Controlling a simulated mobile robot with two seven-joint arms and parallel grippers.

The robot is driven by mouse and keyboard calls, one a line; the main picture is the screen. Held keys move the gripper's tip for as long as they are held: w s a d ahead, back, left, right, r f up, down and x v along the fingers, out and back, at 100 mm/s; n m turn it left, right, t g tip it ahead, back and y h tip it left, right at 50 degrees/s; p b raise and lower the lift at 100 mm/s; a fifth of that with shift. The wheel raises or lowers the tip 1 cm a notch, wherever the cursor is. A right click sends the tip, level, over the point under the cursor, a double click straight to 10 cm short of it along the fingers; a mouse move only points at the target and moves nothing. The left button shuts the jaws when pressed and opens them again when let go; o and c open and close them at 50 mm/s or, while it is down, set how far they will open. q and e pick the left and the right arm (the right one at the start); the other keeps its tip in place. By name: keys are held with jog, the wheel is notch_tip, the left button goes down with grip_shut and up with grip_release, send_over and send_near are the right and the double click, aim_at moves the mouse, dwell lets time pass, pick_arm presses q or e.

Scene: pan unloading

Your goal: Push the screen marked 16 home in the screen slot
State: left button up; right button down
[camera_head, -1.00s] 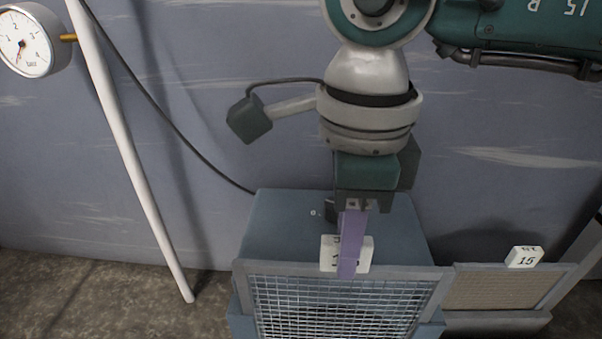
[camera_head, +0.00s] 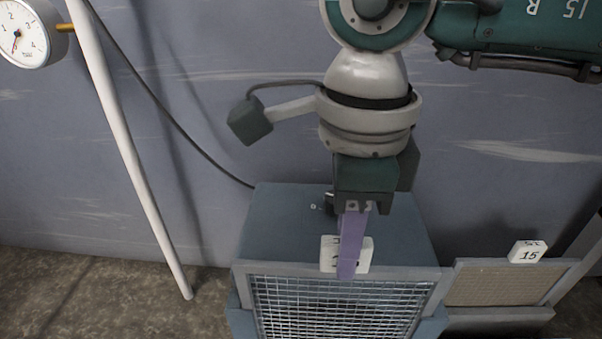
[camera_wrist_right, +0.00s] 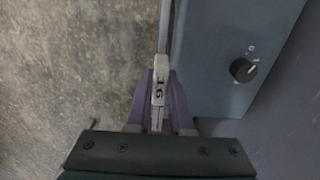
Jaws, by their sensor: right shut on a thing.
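The screen marked 16 (camera_head: 340,306) is a wire mesh in a grey frame, upright at the front of a blue-grey box (camera_head: 285,222). Its white tab (camera_head: 328,254) stands at the top edge; in the head view a finger covers part of the number. The slot itself is mostly hidden behind the frame. My left gripper is not in view.
A second screen with a tab marked 15 (camera_head: 528,252) stands to the right of the box, in a grey holder. A white pole (camera_head: 130,160) leans at the left beside a pressure gauge (camera_head: 24,36). A knob (camera_wrist_right: 243,70) sits on the box top. Floor at left is bare.

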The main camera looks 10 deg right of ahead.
aim_at(340, 296)
jog(key=shift+f+b, duration=3.5)
jog(key=shift+f, duration=0.85)
dwell(1.8)
jog(key=c, duration=1)
grip_release()
jog(key=shift+o, duration=1.4)
jog(key=shift+s, duration=0.25)
jog(key=shift+w, duration=0.1)
